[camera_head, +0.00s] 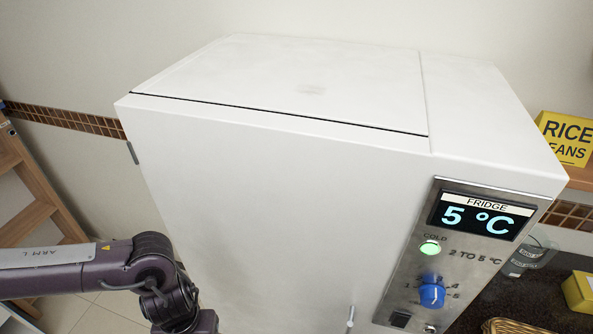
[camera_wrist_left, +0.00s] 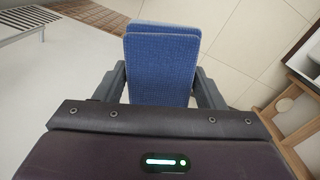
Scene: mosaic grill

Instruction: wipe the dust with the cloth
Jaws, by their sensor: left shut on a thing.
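My left gripper (camera_wrist_left: 160,85) is shut on a blue folded cloth (camera_wrist_left: 160,60), seen in the left wrist view between its two dark fingers. In the head view my left arm comes in from the lower left, and its gripper and the cloth are out of frame below. A faint grey smudge that looks like dust (camera_head: 310,90) lies on the white top of the fridge (camera_head: 250,180). The cloth is apart from that smudge. My right gripper is in neither view.
The fridge's control panel (camera_head: 455,255) has a display and a blue knob. A yellow rice sign (camera_head: 567,138) stands on a shelf at the right. A dark counter with a yellow box (camera_head: 579,292) is at lower right. A wooden ladder-like frame (camera_head: 35,195) stands at left.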

